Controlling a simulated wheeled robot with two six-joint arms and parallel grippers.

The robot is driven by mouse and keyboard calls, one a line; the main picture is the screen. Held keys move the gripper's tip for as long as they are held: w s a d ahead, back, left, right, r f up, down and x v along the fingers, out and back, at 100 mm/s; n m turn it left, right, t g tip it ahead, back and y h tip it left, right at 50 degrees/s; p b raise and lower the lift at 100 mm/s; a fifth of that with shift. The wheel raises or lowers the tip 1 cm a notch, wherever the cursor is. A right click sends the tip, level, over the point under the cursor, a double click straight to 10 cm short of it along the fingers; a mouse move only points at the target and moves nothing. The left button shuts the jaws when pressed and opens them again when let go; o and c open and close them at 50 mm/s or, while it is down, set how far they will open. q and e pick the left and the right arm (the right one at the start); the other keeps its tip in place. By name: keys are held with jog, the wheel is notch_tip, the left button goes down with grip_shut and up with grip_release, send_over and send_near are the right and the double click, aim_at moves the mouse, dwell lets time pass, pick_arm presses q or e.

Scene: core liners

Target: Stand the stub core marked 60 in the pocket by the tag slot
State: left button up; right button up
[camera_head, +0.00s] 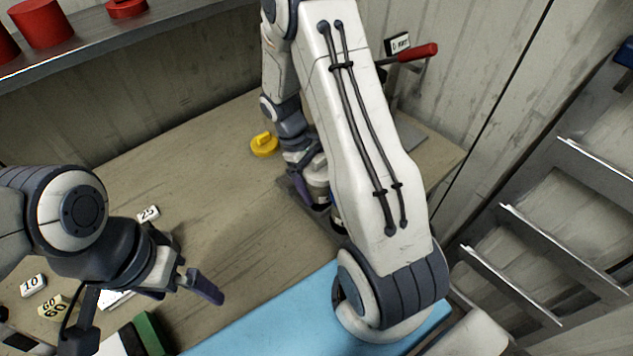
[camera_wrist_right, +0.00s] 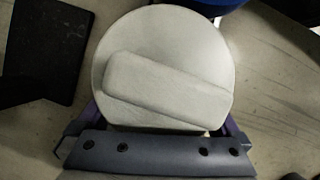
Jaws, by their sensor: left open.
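A pale round piece (camera_wrist_right: 165,40) with a raised bar across its top fills the right wrist view. Purple fingers of my right gripper (camera_wrist_right: 165,132) flank it, but its top hides the fingertips and I cannot tell whether they grip it. In the head view the pale cylinder (camera_head: 317,175) stands at my right gripper (camera_head: 305,182), partly behind my right arm. No number shows on it. A tag marked 60 (camera_head: 52,307) lies at the lower left, near tags marked 25 (camera_head: 148,213) and 10 (camera_head: 33,286). My left gripper (camera_head: 197,283) is open and empty above the table. I cannot make out the pocket.
A yellow piece with a handle (camera_head: 264,145) lies behind my right gripper. A dark plate (camera_wrist_right: 42,55) shows in the wrist view. A blue mat (camera_head: 265,325) covers the front; a green block (camera_head: 153,333) is beside it. A red-handled lever (camera_head: 418,52) stands at the back. The middle table is clear.

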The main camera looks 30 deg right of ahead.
jog(key=shift+r, duration=0.25)
jog(key=b+v, duration=0.1)
jog(key=v, duration=1.1)
jog(key=shift+s+f, duration=0.1)
jog(key=shift+f, duration=0.05)
jog(key=p+x, duration=0.1)
jog(key=x, duration=1)
jog(key=shift+s+d+f, duration=0.1)
jog(key=shift+d+f, duration=0.05)
jog(key=shift+f, duration=0.15)
jog(key=shift+r, duration=1.25)
